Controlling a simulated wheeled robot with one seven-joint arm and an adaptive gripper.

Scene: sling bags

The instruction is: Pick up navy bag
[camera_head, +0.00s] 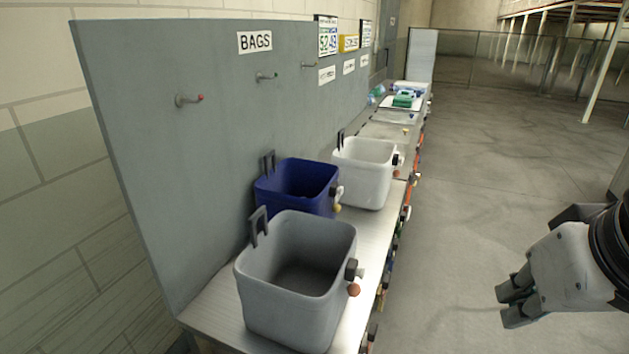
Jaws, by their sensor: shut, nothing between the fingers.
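The navy bag (297,184) is an open-topped, box-shaped dark blue bag on the metal bench. It stands between a grey bag in front and a white bag behind. It has a dark handle on its left rim and small knobs on its right side. The grey bag hides part of its lower front. My gripper (508,305) is at the lower right, over the floor and well to the right of the bench. It is shut and empty, apart from all the bags.
The grey bag (296,284) is nearest on the bench (221,306), and the white bag (365,172) is farther back. A grey panel (185,150) with a BAGS sign (254,41) and several hooks rises behind them. Open floor (470,190) lies right of the bench.

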